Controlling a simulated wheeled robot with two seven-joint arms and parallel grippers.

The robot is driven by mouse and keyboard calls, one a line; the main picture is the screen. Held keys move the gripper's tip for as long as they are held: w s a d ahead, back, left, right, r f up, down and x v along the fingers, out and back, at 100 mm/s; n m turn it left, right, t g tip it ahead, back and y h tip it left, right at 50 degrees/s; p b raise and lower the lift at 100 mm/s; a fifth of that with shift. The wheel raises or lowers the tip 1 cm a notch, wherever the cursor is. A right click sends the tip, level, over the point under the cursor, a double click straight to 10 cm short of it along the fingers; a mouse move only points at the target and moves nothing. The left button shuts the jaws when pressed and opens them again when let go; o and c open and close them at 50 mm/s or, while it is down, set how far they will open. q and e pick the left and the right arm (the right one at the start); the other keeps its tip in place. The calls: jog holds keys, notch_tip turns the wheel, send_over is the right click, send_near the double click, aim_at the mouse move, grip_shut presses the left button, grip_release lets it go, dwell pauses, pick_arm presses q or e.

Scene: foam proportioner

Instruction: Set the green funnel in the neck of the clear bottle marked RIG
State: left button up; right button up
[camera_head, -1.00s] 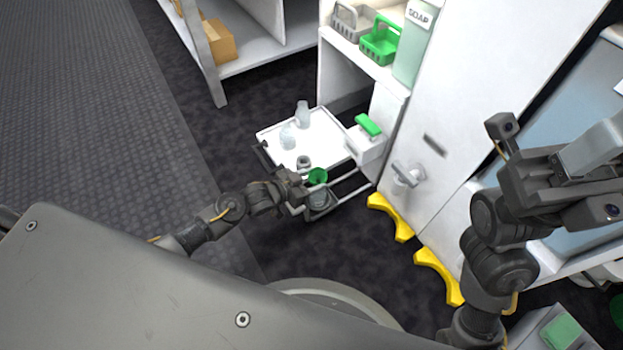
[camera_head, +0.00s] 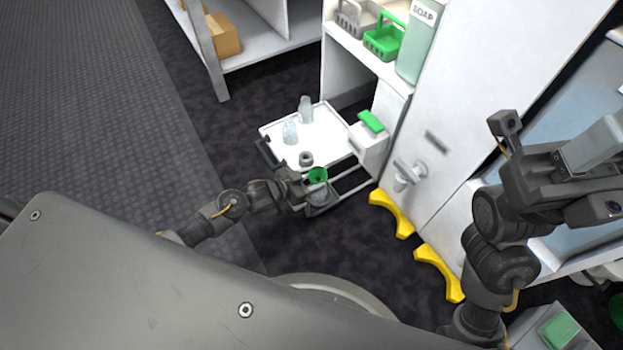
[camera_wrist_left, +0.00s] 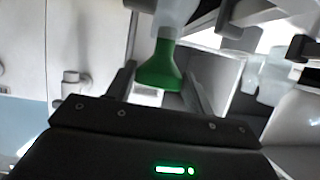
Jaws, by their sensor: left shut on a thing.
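The funnel's narrow end meets a clear bottle (camera_wrist_left: 176,12). In the head view this bottle (camera_head: 318,196) shows just below the funnel. I cannot tell how deep the spout sits or read a RIG mark. My right gripper (camera_head: 590,178) is far right, its jaws unclear.
The white tray (camera_head: 325,135) holds two clear vessels (camera_head: 306,110) (camera_head: 290,132) and a dark ring-shaped item (camera_head: 306,158). A white box with a green top (camera_head: 371,121) stands beside it. Yellow floor pieces (camera_head: 392,212) lie along the cabinet. Dark floor is free to the left.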

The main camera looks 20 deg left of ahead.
pick_arm(q)
jog(key=shift+r, duration=0.1)
jog(key=shift+s+p, duration=0.15)
jog(key=shift+p, duration=0.2)
jog(key=shift+f+b, duration=0.75)
jog(key=shift+f, duration=0.35)
jog(key=shift+r+p, duration=0.25)
jog(key=shift+p, duration=0.05)
jog(key=shift+r+p, duration=0.6)
jog(key=shift+p, duration=0.15)
dwell(0.9)
jog(key=shift+f+b, duration=0.35)
jog(key=shift+f, duration=0.45)
dwell(0.5)
